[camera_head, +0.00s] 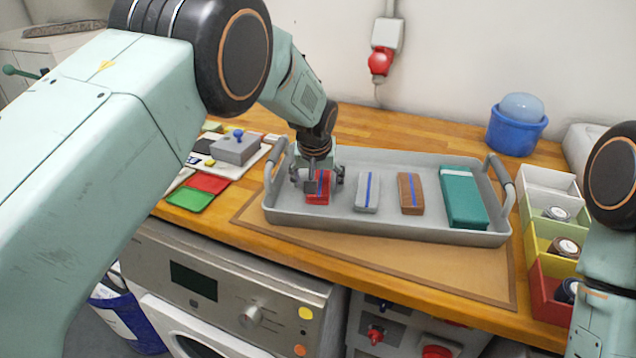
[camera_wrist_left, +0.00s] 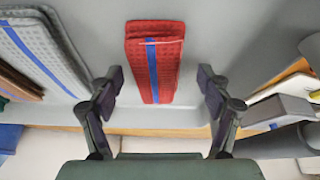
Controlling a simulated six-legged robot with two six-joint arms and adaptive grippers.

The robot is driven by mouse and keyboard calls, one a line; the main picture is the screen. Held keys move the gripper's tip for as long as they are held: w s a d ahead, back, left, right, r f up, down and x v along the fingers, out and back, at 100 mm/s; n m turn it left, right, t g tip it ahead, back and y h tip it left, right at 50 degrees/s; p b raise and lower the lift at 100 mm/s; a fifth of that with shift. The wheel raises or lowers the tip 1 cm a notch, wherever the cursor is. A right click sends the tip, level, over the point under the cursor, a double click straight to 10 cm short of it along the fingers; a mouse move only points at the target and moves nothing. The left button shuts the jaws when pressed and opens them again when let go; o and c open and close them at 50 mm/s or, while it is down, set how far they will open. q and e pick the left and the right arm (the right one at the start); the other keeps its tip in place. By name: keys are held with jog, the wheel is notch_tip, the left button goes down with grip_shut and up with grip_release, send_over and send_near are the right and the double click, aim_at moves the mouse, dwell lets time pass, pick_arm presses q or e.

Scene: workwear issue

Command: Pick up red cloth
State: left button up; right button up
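The red cloth (camera_head: 319,187) lies folded, with a blue stripe, at the left end of the grey tray (camera_head: 400,234). My left gripper (camera_head: 317,177) is over it from above and partly covers it in the head view. In the left wrist view the red cloth (camera_wrist_left: 155,60) lies between and beyond the two fingers of my left gripper (camera_wrist_left: 157,84), which are spread wide with gaps on both sides. The fingers do not touch the cloth there. My right arm shows at the right edge of the head view, but its gripper is out of view.
A grey cloth (camera_head: 367,191), a brown cloth (camera_head: 410,194) and a teal folded item (camera_head: 463,198) lie farther right in the tray. Coloured bins (camera_head: 547,291) stand right of it, a blue tub (camera_head: 516,131) behind. Left are a grey box (camera_head: 236,149) and flat coloured pieces.

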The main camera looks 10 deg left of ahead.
pick_arm(q)
jog(key=shift+w+f, duration=0.1)
jog(key=shift+c, duration=1.4)
jog(key=shift+s+d+r, duration=0.1)
jog(key=shift+s+r, duration=0.1)
jog(key=c, duration=0.5)
jog(key=shift+w+f, duration=0.1)
jog(key=shift+c, duration=1.4)
jog(key=shift+w, duration=0.1)
